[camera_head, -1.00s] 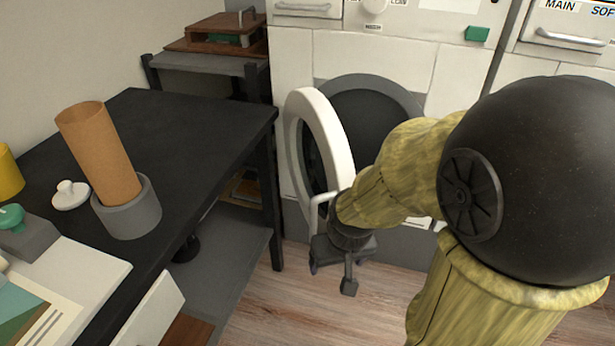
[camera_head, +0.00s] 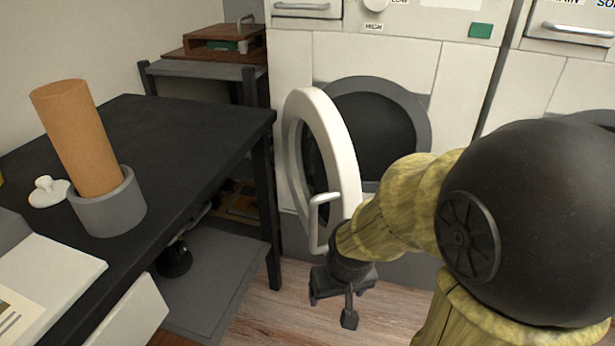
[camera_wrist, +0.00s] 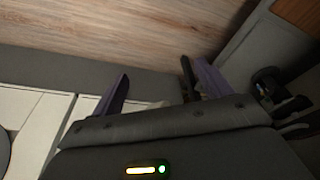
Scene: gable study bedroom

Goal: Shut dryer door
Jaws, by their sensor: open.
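The dryer (camera_head: 450,85) is a white front-loader with a dark round drum opening (camera_head: 375,130) ringed in grey. Its round white door (camera_head: 340,140) stands swung open on the left side of the opening, with a white bar handle (camera_head: 315,222) at its lower edge. My gripper (camera_head: 335,300) is low in front of the door, just below and right of the handle, and holds nothing that I can see. In the wrist view its two purple-grey fingers (camera_wrist: 160,88) are spread apart. I cannot tell whether it touches the door.
A black table (camera_head: 180,130) stands left of the door, with a grey pot (camera_head: 110,205) holding a brown cylinder (camera_head: 75,135) and a white lid (camera_head: 48,192). A lower grey shelf (camera_head: 220,275) is under it. Wooden floor (camera_head: 270,315) is clear below my gripper.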

